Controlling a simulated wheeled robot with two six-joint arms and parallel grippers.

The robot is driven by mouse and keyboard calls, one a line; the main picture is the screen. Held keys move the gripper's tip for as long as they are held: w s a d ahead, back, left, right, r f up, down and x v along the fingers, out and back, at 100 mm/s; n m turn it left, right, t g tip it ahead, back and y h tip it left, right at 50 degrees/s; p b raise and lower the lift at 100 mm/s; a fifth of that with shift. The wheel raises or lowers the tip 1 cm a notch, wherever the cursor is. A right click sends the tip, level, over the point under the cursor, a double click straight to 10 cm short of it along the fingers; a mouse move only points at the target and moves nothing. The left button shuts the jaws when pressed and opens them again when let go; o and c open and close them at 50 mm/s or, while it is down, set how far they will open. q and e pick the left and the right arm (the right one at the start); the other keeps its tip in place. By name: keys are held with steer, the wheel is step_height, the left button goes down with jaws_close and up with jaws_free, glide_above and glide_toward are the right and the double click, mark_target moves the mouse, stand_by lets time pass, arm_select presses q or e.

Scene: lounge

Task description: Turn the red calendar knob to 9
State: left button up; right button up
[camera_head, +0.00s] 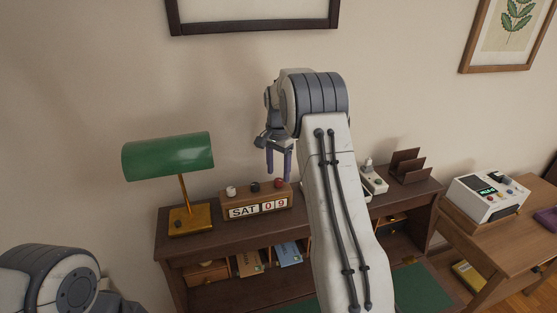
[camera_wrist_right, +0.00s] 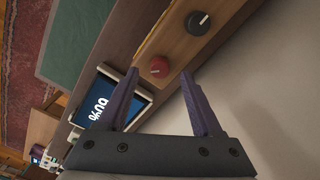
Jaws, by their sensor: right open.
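The wooden calendar (camera_head: 258,204) stands on the desk shelf and reads SAT 0 9. Three knobs sit on its top: a white one (camera_head: 231,190), a black one (camera_head: 255,187) and the red knob (camera_head: 280,183) at the right end. My right gripper (camera_head: 279,174) is open and points down just above the red knob. In the right wrist view the red knob (camera_wrist_right: 159,67) lies beyond the open fingertips (camera_wrist_right: 163,76), with nothing between them. The black knob (camera_wrist_right: 199,22) shows farther up. My left arm shows at the lower left, but its gripper is out of view.
A green desk lamp (camera_head: 168,157) stands left of the calendar. A letter rack (camera_head: 411,166) and a white device (camera_head: 487,197) stand to the right.

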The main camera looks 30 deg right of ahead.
mark_target(278, 180)
step_height(278, 180, up, 8)
steer(key=b, duration=0.1)
steer(key=shift+a+f, duration=0.1)
steer(key=shift+f, duration=0.05)
stand_by(0.5)
steer(key=s+a+f+n+b, duration=0.3)
steer(key=s+a+f+n, duration=0.2)
steer(key=s+a, duration=0.5)
steer(key=s+a+f+n+b, duration=0.3)
steer(key=s+a+f+n, duration=0.2)
steer(key=s+a+n, duration=0.4)
steer(key=s+a+f+n+y+b, duration=0.1)
steer(key=s+a+f+n+b, duration=0.2)
steer(key=s+a, duration=1)
steer(key=s+f+n, duration=0.2)
steer(key=s+n, duration=0.1)
steer(key=n, duration=0.1)
steer(key=shift+n+b, duration=0.4)
